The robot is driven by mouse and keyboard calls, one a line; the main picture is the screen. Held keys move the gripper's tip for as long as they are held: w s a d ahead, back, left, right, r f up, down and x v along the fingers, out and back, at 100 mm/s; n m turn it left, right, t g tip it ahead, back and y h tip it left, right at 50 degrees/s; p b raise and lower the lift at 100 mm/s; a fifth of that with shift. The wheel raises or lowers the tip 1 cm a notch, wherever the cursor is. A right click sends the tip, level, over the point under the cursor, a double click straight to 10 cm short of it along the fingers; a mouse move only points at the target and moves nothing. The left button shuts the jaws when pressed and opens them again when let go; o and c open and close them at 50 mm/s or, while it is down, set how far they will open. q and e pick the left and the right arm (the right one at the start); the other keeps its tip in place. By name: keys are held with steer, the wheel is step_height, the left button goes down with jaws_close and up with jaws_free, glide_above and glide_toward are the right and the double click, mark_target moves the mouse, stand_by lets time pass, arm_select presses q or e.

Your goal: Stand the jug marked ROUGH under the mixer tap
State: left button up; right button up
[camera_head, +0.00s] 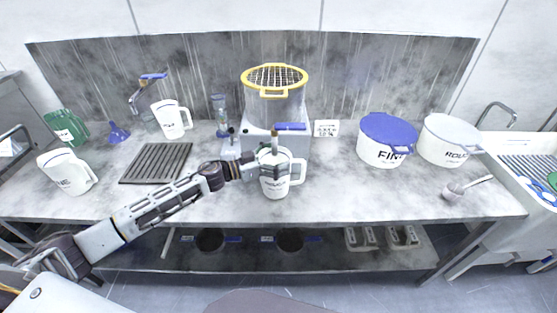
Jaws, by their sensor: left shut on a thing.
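My left gripper (257,167) is shut on a white jug (275,187) near the middle of the counter. The jug is upright with its handle to the right, and its marking is too small to read. It is in front of a grey machine (290,147) with a brown-tipped upright part above the jug; I cannot tell whether this is the mixer tap. Another white jug (62,176), its lettering ending in "NE", is at the far left. A third white jug (170,122) is at the back left, beside a metal tap with a blue lever (153,76). My right gripper is not in view.
A yellow-rimmed mesh basket (275,79) tops the machine. A dark slotted grid (156,162) lies at left. A blue-lidded pot (381,152) and a white pot marked ROUGH (449,150) stand at right, behind a ladle (453,191). The counter right of the held jug is clear.

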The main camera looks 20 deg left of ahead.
arm_select(q)
steer(key=shift+f, duration=0.65)
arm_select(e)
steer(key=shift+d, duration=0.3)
arm_select(q)
steer(key=o, duration=1.1)
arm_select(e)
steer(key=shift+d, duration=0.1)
